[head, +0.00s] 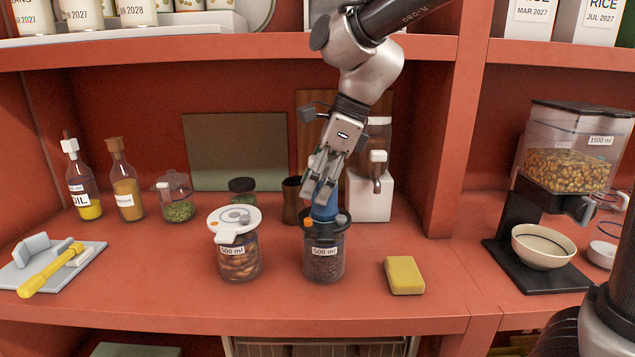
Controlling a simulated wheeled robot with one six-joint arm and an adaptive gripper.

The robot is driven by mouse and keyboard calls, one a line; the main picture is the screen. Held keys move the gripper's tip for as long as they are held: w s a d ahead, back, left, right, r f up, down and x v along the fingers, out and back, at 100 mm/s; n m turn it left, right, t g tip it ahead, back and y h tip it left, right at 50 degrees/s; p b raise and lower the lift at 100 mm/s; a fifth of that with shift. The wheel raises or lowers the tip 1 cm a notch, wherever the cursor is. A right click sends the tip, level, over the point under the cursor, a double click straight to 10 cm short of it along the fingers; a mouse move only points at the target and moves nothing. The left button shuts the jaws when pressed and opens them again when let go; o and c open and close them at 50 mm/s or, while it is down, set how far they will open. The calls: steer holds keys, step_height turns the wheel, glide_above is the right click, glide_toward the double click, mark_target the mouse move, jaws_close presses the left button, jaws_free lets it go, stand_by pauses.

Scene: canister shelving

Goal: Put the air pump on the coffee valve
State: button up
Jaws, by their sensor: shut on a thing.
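My gripper (325,180) points down in the head view and is shut on the blue air pump (325,209). The pump is upright above the dark lid (341,222) of the coffee canister (323,264), a clear jar of dark grounds labelled 500 ml. The pump's lower end appears to meet the middle of the lid. The coffee valve is hidden under the pump, so I cannot tell whether the two are seated together.
A white-lidded jar (239,259) stands close left of the canister, and a yellow sponge (404,275) lies to its right. A white dispenser (370,195) stands behind. A shelf edge (250,48) runs overhead, and an upright panel (450,130) stands to the right.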

steer(key=shift+f, duration=0.1)
steer(key=o, duration=1.2)
steer(key=shift+o, duration=0.2)
steer(key=v, duration=1.2)
steer(key=s+d+f+n+t+h, duration=0.1)
steer(key=s+d+f+n, duration=0.3)
steer(key=d, duration=0.6)
steer(key=s+d+f+n+t+h, duration=0.1)
steer(key=s+d+f+n+h, duration=0.1)
steer(key=s+d+n, duration=0.4)
steer(key=s+d+f+n+t+h, duration=0.1)
steer(key=s+d+f+n, duration=0.4)
steer(key=d, duration=0.8)
steer(key=n+t, duration=0.1)
steer(key=n, duration=0.2)
steer(key=shift+s+d+f+h, duration=0.3)
steer(key=shift+s+d+f, duration=0.05)
